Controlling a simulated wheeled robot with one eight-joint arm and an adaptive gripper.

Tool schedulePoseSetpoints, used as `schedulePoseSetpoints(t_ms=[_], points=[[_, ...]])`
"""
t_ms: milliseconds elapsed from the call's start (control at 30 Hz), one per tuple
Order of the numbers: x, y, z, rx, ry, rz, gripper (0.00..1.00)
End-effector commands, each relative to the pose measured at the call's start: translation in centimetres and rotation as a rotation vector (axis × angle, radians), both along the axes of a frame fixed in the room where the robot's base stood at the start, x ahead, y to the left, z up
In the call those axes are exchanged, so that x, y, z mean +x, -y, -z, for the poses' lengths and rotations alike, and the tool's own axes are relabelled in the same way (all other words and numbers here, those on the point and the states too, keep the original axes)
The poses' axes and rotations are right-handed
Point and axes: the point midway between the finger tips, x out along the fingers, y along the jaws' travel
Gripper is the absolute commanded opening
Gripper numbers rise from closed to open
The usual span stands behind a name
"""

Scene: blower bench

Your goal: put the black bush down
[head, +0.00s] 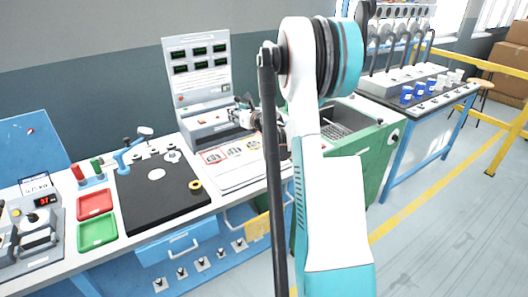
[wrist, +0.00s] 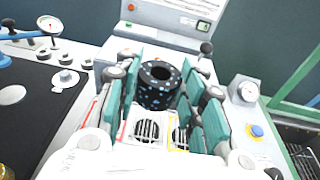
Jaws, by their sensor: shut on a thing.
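The black bush (wrist: 158,86), a thick black ring with pale blue specks and an open bore, sits between the teal-padded fingers of my gripper (wrist: 161,91) in the wrist view. The fingers are shut on its sides. In the head view my gripper (head: 243,113) is small, in front of the grey test console, and I cannot make out the bush there. Beneath it in the wrist view is a pale surface with round grilles (wrist: 147,129). The bush appears above this surface; I cannot tell the gap.
The console (head: 205,85) with green displays stands behind. A white board with red-framed pictures (head: 222,156) lies in front. A black mat (head: 160,200), red tray (head: 95,204) and green tray (head: 97,231) are left.

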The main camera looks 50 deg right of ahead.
Motion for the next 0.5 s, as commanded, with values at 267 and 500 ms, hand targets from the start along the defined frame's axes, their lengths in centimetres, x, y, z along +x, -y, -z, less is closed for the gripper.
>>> schedulePoseSetpoints(t_ms=[267, 500], points=[[0.1, -0.1, 4.1, 0.001, 0.0, 0.002, 0.05], [0.1, -0.1, 10.1, 0.0, 0.001, 0.003, 0.05]])
